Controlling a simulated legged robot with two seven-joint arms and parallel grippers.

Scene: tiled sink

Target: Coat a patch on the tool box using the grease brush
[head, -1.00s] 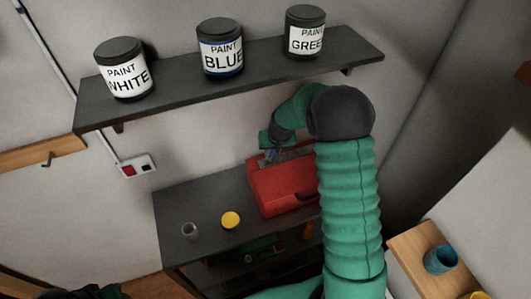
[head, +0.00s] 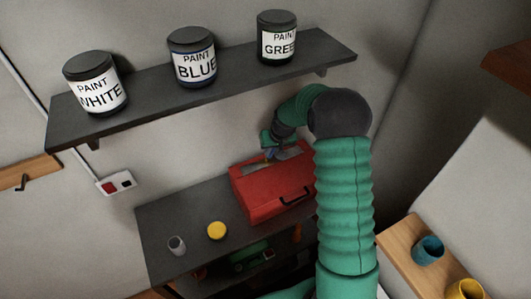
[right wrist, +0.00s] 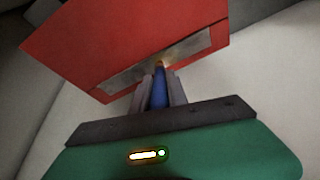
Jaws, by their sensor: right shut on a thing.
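The red tool box (head: 268,198) stands on the dark bench beside my right arm. It also fills the upper part of the right wrist view (right wrist: 140,35). A grey metallic patch (right wrist: 192,47) shows on its red face. My right gripper (head: 270,152) is above the box's top, at its back. In the right wrist view the right gripper (right wrist: 159,88) is shut on the blue handle of the grease brush (right wrist: 159,90). The brush's orange-brown tip is at the patch; I cannot tell if it touches. My left gripper is out of view.
The dark bench (head: 158,215) carries a yellow-topped tin (head: 217,230) and a grey cup (head: 177,245) left of the box. A wall shelf (head: 325,52) with paint cans hangs above. A wooden surface (head: 398,245) with cups is at the right.

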